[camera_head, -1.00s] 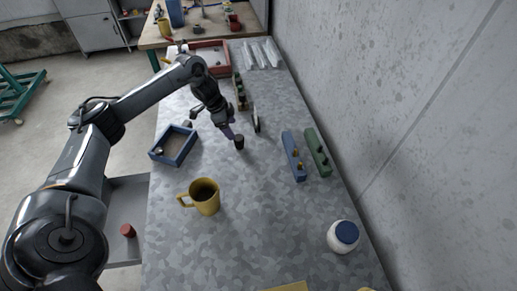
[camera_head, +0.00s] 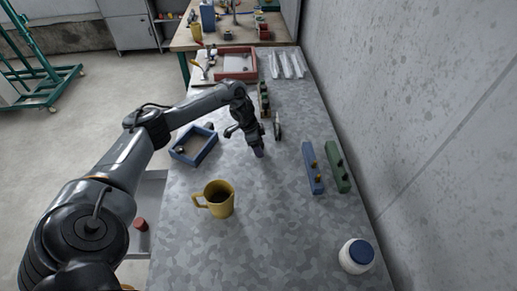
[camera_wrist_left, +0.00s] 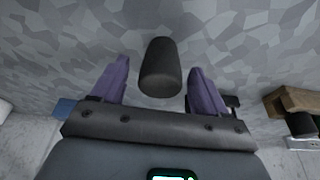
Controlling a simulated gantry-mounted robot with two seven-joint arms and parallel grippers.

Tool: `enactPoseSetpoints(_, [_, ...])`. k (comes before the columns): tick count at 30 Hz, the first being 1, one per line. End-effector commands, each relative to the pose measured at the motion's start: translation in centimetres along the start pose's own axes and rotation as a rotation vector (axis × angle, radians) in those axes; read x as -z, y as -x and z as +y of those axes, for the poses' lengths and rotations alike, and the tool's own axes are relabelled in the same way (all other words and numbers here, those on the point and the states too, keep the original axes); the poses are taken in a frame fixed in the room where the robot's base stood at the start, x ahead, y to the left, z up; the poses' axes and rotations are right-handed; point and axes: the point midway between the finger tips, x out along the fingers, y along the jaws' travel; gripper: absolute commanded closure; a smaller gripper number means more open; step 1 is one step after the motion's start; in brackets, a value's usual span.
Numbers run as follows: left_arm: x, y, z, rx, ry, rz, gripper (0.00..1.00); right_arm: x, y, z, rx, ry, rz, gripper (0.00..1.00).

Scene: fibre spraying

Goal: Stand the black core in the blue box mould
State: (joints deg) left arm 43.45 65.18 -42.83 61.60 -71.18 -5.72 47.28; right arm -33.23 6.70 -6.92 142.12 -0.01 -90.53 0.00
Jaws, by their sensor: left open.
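The black core (camera_wrist_left: 160,70) is a short dark cylinder. In the left wrist view it lies between the two purple fingers of my left gripper (camera_wrist_left: 158,88), with a gap on each side. In the head view my left gripper (camera_head: 258,152) points down at the middle of the table, and I cannot make out the core there. The gripper is open. The blue box mould (camera_head: 206,152) sits on the table to the left of the gripper, open at the top, with a small light item inside. My right gripper is not in view.
A yellow mug (camera_head: 221,199) stands nearer on the table. A blue bar (camera_head: 313,168) and a green bar (camera_head: 337,167) lie to the right. A white jar with a blue lid (camera_head: 356,255) is at front right. A red tray (camera_head: 254,75) is at the back. A wall bounds the right side.

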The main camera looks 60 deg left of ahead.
Motion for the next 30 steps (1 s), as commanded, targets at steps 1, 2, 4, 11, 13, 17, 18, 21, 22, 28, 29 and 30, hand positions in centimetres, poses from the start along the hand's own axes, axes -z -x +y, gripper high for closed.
enactPoseSetpoints(1, [0.0,-0.7,0.0,0.0,0.001,0.001,0.26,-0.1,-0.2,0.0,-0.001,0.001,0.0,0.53])
enactPoseSetpoints(2, [0.0,-1.0,0.0,0.0,0.0,0.001,0.26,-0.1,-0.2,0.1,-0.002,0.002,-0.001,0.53])
enactPoseSetpoints(4, [0.0,-1.5,0.0,0.0,0.0,0.0,0.26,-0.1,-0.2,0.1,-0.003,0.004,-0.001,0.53])
enactPoseSetpoints(11, [0.0,-1.8,-0.1,0.002,-0.001,0.0,0.26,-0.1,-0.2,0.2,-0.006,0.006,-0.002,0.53])
enactPoseSetpoints(13, [0.0,-1.8,0.0,0.002,-0.001,0.0,0.26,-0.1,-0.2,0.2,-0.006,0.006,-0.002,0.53])
enactPoseSetpoints(17, [0.0,-1.8,0.0,0.001,-0.001,0.0,0.45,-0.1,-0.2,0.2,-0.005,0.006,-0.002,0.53])
enactPoseSetpoints(18, [0.0,-1.8,0.0,0.001,-0.001,0.0,0.51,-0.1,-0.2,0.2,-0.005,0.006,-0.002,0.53])
enactPoseSetpoints(21, [0.0,-1.8,0.0,0.001,-0.001,0.0,0.66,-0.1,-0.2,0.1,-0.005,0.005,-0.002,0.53])
enactPoseSetpoints(22, [0.0,-1.8,0.0,0.001,-0.001,0.0,0.71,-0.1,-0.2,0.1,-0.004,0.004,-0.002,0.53])
enactPoseSetpoints(28, [0.0,-1.8,0.0,0.001,-0.001,0.001,0.91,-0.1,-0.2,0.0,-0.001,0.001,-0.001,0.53])
enactPoseSetpoints(29, [0.0,-1.8,0.0,0.001,-0.001,0.001,0.91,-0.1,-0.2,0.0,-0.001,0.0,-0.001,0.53])
enactPoseSetpoints(30, [0.0,-1.8,0.0,0.001,-0.001,0.001,0.91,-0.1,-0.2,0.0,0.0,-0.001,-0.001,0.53])
